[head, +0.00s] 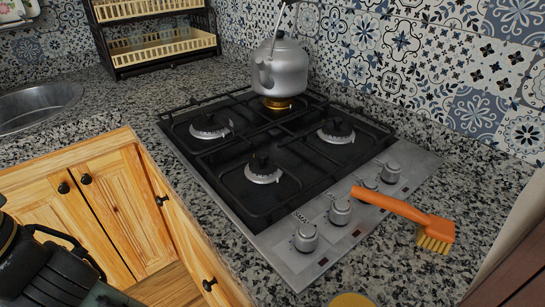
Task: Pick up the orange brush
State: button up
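The orange brush (408,217) lies at the front right of the stove, in the head view. Its orange handle reaches over the stove's edge near the knobs. Its head, with yellow bristles facing down, rests on the speckled counter to the right. A black part of my arm's end, with a looped cable, shows at the lower left, in front of the wooden cabinet and well apart from the brush. My fingertips do not show, so I cannot see whether the gripper is open or shut.
The black gas stove (265,165) has several knobs along its front. A metal kettle (284,72) stands on the back burner. A dish rack (160,48) and a sink (38,105) are at the back left. A yellow object (351,300) is cut off at the bottom edge.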

aim_at(435, 233)
jog(key=k+l, duration=0.2)
jog(key=l, duration=0.25)
jog(key=k+l+u, duration=0.1)
jog(key=l, duration=0.35)
jog(key=k+l, duration=0.5)
jog(key=l, duration=0.35)
jog(key=k+l+u, duration=0.1)
jog(key=k+l, duration=0.15)
jog(key=l, duration=0.15)
jog(key=i+j, duration=0.15)
jog(key=j, duration=0.15)
jog(key=i+j, duration=0.15)
jog(key=j, duration=0.2)
